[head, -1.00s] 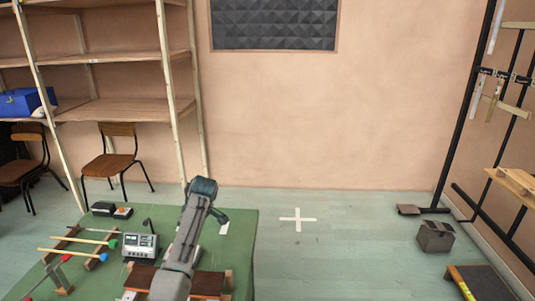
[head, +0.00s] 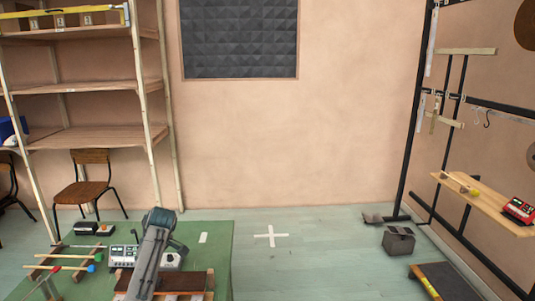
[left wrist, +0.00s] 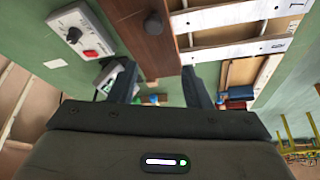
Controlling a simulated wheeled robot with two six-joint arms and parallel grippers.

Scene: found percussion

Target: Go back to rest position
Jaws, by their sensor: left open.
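My left gripper (left wrist: 158,78) shows in the left wrist view with its two dark fingers apart and nothing between them. Beyond the fingers are a brown wooden board with a dark round knob (left wrist: 152,25) and a pale box with a dial and a red button (left wrist: 80,34). In the head view one grey arm of mine rises from the bottom edge over the green table (head: 212,262), its bent joint uppermost; no fingertips show there. My right gripper is in neither view.
On the table are mallets (head: 62,268), a grey device with buttons (head: 124,257) and a small dark box (head: 86,228). Shelves (head: 90,86) and a chair (head: 88,187) stand at the left. A black rack (head: 412,130) and a dark box (head: 398,241) are at the right. Floor around the white cross (head: 271,236) is clear.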

